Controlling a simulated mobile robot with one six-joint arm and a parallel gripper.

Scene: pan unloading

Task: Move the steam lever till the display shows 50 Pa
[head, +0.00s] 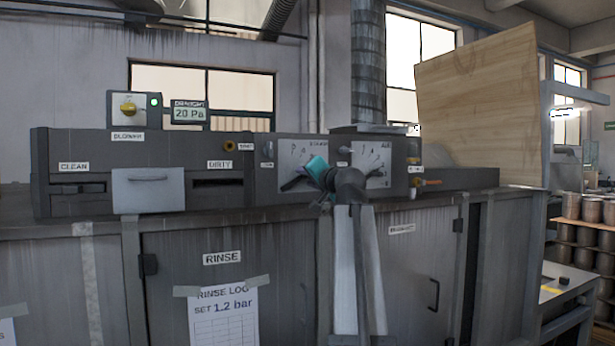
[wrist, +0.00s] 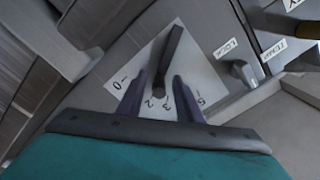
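The draught display (head: 189,115) reads 20 Pa. In the head view my gripper (head: 306,176), teal at its back, is in front of the white dial (head: 293,152) labelled STEAM and hides part of it. In the wrist view my gripper (wrist: 159,76) has two dark fingers spread apart over a white numbered dial plate (wrist: 194,72). The dark steam lever (wrist: 170,55) runs across that plate, its near end between the fingers. Gaps show on both sides of it, so the fingers appear not to hold it.
The AIR dial (head: 374,157) is to the right on the same panel. In the wrist view a small lever (wrist: 243,73) sits beside a LOCK label. A yellow blower knob (head: 128,107) is at upper left. A large wooden board (head: 480,105) stands at the right.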

